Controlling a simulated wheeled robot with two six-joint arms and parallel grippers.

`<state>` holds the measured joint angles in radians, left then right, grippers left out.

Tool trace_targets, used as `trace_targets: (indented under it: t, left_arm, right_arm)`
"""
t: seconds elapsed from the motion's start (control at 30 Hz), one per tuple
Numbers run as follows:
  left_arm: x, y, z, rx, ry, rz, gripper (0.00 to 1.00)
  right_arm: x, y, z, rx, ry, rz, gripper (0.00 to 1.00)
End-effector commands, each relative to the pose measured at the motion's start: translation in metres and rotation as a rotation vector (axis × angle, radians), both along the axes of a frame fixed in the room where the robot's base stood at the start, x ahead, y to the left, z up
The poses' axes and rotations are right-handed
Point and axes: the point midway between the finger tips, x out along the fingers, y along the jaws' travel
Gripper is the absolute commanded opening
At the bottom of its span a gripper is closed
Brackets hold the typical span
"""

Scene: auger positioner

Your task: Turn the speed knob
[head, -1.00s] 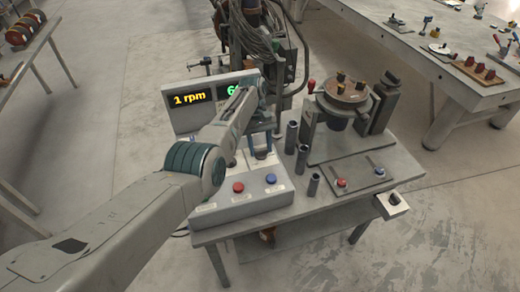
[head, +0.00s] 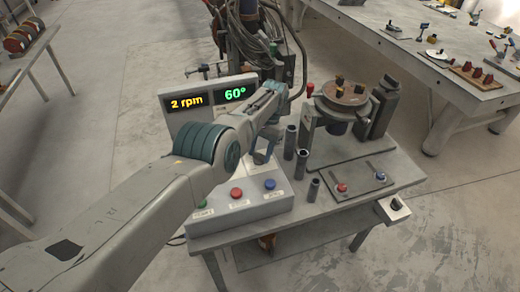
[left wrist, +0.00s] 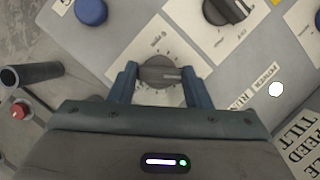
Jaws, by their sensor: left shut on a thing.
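The control box (head: 240,209) stands on the table with a display (head: 208,100) reading "2 rpm" in yellow and "60°" in green. In the left wrist view, my left gripper (left wrist: 161,80) has one finger on each side of a dark round knob (left wrist: 158,73) with a pointer line and a dial scale, and is shut on it. The rpm reading marks it as the speed knob. A second dark knob (left wrist: 228,10) sits beyond it. In the head view my left gripper (head: 262,158) is over the box and its arm hides the knobs. My right gripper is not in view.
A second table (head: 420,50) is behind right.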

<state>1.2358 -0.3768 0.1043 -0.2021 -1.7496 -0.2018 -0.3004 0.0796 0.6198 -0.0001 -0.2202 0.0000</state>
Motion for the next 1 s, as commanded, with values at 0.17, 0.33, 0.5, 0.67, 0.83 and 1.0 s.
trace_targets:
  t: [0.17, 0.33, 0.5, 0.67, 0.83, 1.0]
  left_arm:
    - [0.0009, -0.0014, 0.0036, -0.001, -0.005, -0.103, 0.21]
    - [0.0011, -0.0017, 0.0034, -0.001, -0.006, -0.163, 0.21]
    - [0.0009, -0.0017, 0.0024, -0.001, -0.005, -0.194, 0.21]
    - [0.0010, -0.0016, 0.0023, -0.002, -0.006, -0.201, 0.21]
    - [0.0012, -0.0016, 0.0024, -0.001, -0.006, -0.200, 0.21]
    - [0.0011, -0.0016, 0.0023, -0.001, -0.006, -0.200, 0.56]
  right_arm:
    - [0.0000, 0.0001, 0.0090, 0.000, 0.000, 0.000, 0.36]
    - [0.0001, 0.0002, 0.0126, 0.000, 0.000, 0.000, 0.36]
    - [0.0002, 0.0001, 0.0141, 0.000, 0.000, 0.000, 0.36]
    - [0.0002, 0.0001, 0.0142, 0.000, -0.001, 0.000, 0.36]
    - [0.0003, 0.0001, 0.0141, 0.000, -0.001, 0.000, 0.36]
    - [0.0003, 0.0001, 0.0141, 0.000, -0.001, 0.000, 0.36]
